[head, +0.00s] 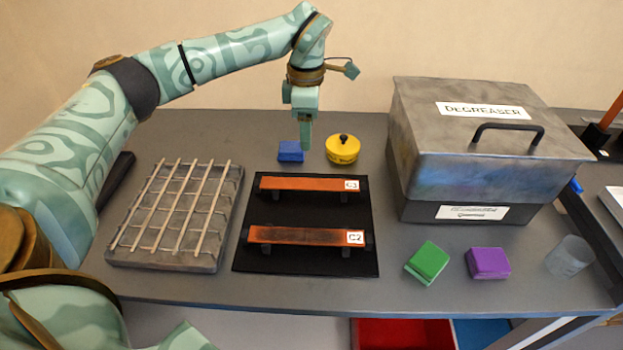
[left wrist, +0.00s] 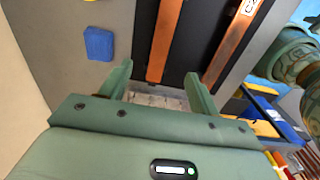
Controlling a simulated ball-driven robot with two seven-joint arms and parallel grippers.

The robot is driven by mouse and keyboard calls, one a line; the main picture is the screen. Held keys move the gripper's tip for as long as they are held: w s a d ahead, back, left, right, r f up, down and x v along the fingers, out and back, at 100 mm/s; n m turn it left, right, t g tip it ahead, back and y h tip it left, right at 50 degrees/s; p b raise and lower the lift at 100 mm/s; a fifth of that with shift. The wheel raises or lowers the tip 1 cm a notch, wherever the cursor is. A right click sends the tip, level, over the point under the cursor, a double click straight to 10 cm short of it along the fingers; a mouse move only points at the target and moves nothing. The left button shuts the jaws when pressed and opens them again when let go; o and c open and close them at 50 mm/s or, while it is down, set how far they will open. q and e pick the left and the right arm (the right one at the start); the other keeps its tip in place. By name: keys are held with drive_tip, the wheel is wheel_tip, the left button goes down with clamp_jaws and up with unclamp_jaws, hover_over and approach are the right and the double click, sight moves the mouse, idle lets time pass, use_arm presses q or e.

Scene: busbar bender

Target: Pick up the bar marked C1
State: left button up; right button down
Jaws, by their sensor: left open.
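Two copper bars lie crosswise on raised supports on a black mat (head: 308,265) in the head view. The far bar (head: 300,184) has a white label that reads C3; the near bar (head: 295,236) has one that reads C2. I see no label that reads C1. My left gripper (head: 305,145) is open and empty, pointing down above the bench just beyond the far bar. In the left wrist view, its fingers (left wrist: 157,80) are apart with nothing between them, and the two bars (left wrist: 165,40) show beyond them. My right gripper is not in view.
A wire rack tray (head: 115,257) lies left of the mat. A blue block (head: 290,151) and a yellow round container (head: 343,150) stand behind it.

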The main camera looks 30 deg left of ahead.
use_arm(q)
drive_tip(key=b, duration=0.2)
hover_over(310, 184)
drive_tip(key=f, duration=0.8)
drive_tip(key=shift+w+a+f, duration=0.1)
drive_tip(key=shift+a+f, duration=0.05)
drive_tip(key=shift+a, duration=0.15)
drive_tip(key=shift+d+f+b, duration=0.1)
drive_tip(key=shift+f+b, duration=0.45)
drive_tip(key=shift+f, duration=0.2)
drive_tip(key=f+b, duration=0.2)
drive_tip(key=f, duration=0.2)
drive_tip(key=shift+d+f, duration=0.1)
drive_tip(key=shift+d, duration=0.1)
drive_tip(key=shift+f, duration=0.15)
drive_tip(key=shift+r, duration=0.2)
clamp_jaws()
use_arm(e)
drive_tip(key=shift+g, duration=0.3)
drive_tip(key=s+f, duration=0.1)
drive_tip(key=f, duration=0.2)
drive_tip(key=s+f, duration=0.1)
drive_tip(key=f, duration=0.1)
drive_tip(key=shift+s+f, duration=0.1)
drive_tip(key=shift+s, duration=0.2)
use_arm(q)
drive_tip(key=shift+r, duration=0.1)
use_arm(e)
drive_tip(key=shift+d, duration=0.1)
